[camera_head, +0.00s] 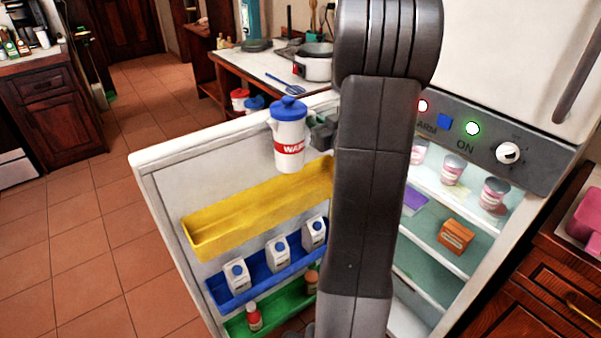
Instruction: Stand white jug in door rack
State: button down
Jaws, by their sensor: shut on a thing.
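The white jug (289,140) has a blue lid and a red band with white lettering. It is upright, in front of the open fridge door and above the yellow door rack (215,238). My gripper (318,131) is shut on the jug from its right side; my arm hides much of the gripper. The yellow rack looks empty where it shows, and its right end is hidden behind my arm. Below it, a blue rack (258,289) holds several white cartons. A green rack (275,318) at the bottom holds a red bottle (253,317) and another small bottle.
The open fridge door (165,190) stands left of my arm. Fridge shelves on the right hold pink-and-white tubs (453,169) and an orange box (456,236). A counter (265,68) with a pot (314,62) stands behind the door. The tiled floor at left is clear.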

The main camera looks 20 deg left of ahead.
notch_tip(320, 180, down, 13)
dwell(0.6)
jog(key=shift+f+b, duration=0.2)
jog(key=shift+b, duration=0.15)
jog(key=c, duration=1.8)
grip_release()
jog(key=shift+f, duration=0.1)
jog(key=shift+c, duration=0.2)
jog(key=o, duration=0.4)
jog(key=shift+r+b+v, duration=0.1)
jog(key=shift+b+v, duration=0.25)
jog(key=shift+v, duration=2.65)
jog(key=shift+r+b+v, duration=0.15)
jog(key=shift+b+v, duration=0.2)
jog(key=shift+v, duration=2.7)
jog(key=shift+a, duration=0.15)
